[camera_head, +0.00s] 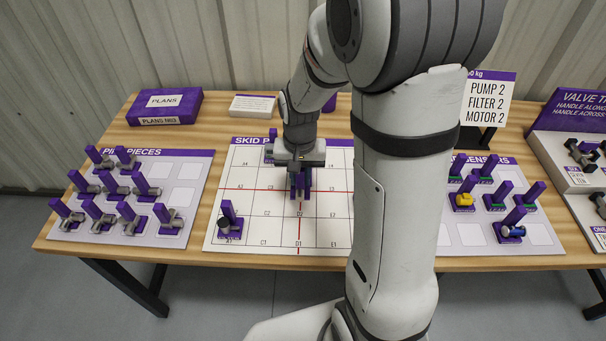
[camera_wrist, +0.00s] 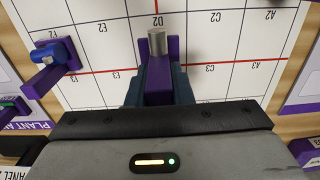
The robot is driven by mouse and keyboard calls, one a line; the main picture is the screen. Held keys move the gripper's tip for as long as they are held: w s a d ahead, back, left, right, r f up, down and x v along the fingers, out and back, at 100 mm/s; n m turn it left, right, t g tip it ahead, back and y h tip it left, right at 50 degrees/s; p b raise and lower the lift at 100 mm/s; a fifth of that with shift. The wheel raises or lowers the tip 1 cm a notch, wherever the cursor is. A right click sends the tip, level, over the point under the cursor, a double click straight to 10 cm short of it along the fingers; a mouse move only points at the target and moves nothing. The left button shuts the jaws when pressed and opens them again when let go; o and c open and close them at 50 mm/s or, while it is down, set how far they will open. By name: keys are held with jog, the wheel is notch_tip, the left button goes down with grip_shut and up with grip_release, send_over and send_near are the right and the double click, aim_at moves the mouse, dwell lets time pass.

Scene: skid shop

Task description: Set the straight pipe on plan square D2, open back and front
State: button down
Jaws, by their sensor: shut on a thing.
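My gripper (camera_head: 300,192) points down over the middle of the white plan board (camera_head: 270,208), near the label D2. In the wrist view its fingers (camera_wrist: 158,92) are shut on the purple handle (camera_wrist: 158,75) of a piece with a silver pipe (camera_wrist: 158,42). The pipe's visible part runs front to back along the D line, just past the crossing red line, by the printed D2. The fingers and handle hide the rest of it. I cannot tell whether the piece touches the board.
A dark-topped piece (camera_head: 229,224) stands at A1. The pipe pieces tray (camera_head: 183,195) is at left; a tray of other pieces (camera_head: 541,232) is at right. My arm hides the board's right side in the head view.

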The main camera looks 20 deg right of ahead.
aim_at(300, 185)
jog(key=shift+f+b, duration=1.35)
jog(key=shift+f, duration=0.45)
jog(key=shift+f+b, duration=0.55)
jog(key=shift+f, duration=0.1)
jog(key=c, duration=1.2)
grip_release()
jog(key=shift+r, duration=0.25)
jog(key=shift+w+r+p, duration=0.1)
jog(key=shift+r+p, duration=0.25)
jog(key=shift+p, duration=0.1)
jog(key=shift+r+p, duration=2.7)
jog(key=shift+r, duration=0.85)
